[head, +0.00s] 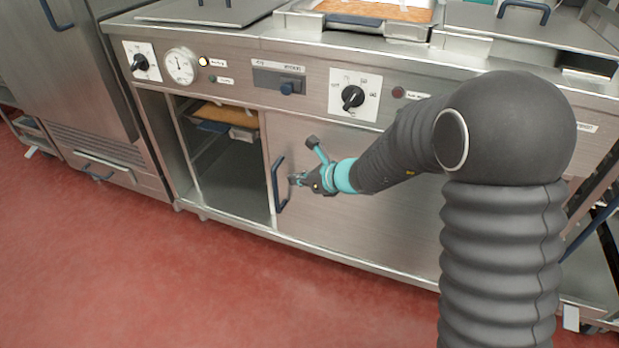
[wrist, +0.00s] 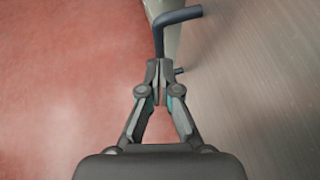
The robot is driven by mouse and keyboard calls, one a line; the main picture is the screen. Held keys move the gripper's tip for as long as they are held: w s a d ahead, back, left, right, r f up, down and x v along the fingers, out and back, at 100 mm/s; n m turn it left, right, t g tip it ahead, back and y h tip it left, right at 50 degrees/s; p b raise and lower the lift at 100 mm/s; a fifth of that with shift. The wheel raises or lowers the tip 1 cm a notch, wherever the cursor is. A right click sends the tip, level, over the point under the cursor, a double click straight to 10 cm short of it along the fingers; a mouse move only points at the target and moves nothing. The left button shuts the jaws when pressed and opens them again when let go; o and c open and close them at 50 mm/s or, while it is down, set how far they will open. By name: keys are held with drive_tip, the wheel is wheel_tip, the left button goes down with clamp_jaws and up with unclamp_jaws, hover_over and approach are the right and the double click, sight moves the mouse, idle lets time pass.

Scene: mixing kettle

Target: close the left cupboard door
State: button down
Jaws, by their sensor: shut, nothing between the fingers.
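The cupboard under the kettle counter has an open bay on its left (head: 235,170). A flat steel door panel (head: 330,225) covers the front to the right of this opening. A dark blue bar handle (head: 277,190) stands upright near the panel's left edge. My gripper (head: 295,180) is just right of the handle in the head view. In the wrist view the handle (wrist: 178,16) runs down behind the fingertips of my gripper (wrist: 159,82). The fingers are shut together with nothing between them. I cannot tell whether they touch the handle.
Trays (head: 228,118) lie on an upper shelf inside the open bay. Knobs and a gauge (head: 181,66) line the control panel above. A steel cabinet (head: 75,80) stands at the left. The red floor (head: 130,270) in front is clear.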

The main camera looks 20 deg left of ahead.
sight(276, 174)
drive_tip(key=shift+w+a+f+p, duration=0.1)
drive_tip(key=shift+w+a, duration=0.15)
drive_tip(key=shift+a, duration=0.45)
drive_tip(key=shift+w+a+f+p, duration=0.1)
drive_tip(key=shift+w+a+p, duration=0.1)
drive_tip(key=shift+a, duration=0.55)
drive_tip(key=shift+w+a+f+p, duration=0.1)
drive_tip(key=shift+w+a, duration=0.15)
drive_tip(key=shift+a, duration=0.45)
